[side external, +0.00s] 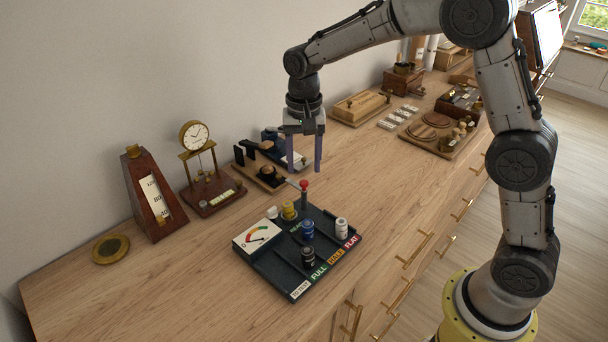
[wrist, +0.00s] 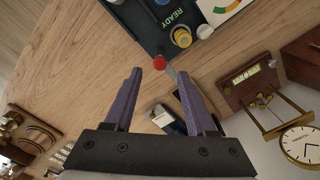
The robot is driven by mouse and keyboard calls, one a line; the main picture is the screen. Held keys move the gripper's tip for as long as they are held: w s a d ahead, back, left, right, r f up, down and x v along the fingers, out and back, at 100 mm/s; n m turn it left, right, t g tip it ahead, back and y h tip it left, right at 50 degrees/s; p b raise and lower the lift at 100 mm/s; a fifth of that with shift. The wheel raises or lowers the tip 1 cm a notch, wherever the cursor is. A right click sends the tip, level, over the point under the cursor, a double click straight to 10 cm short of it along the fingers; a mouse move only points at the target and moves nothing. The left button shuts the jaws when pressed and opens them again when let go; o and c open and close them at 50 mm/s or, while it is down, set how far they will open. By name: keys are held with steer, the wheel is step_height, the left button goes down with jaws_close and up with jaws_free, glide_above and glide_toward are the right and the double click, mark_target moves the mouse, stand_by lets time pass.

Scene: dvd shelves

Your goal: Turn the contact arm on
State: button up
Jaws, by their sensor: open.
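The battery tester (side external: 305,250) is a dark tray on the wooden top, with a dial and batteries; part of it shows at the top of the wrist view (wrist: 150,30). A red knob (side external: 304,184) stands at its back edge; I take it as the end of the contact arm. In the wrist view the red knob (wrist: 159,62) appears between my fingertips, with a thin metal piece beside it. My gripper (side external: 304,168) is open, pointing down, with purple fingers. In the side view it is just above and behind the knob. I cannot tell whether they touch.
A brass clock (side external: 193,135) and a metronome-like wooden case (side external: 153,195) stand left along the wall. A dark wooden device (side external: 262,170) sits close behind my gripper. A wooden box (side external: 360,106) and board (side external: 432,130) lie farther right. Bare wood lies right of the tester.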

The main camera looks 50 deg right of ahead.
mark_target(304, 182)
steer(key=shift+f, duration=2)
steer(key=shift+c, duration=0.2)
jaws_close()
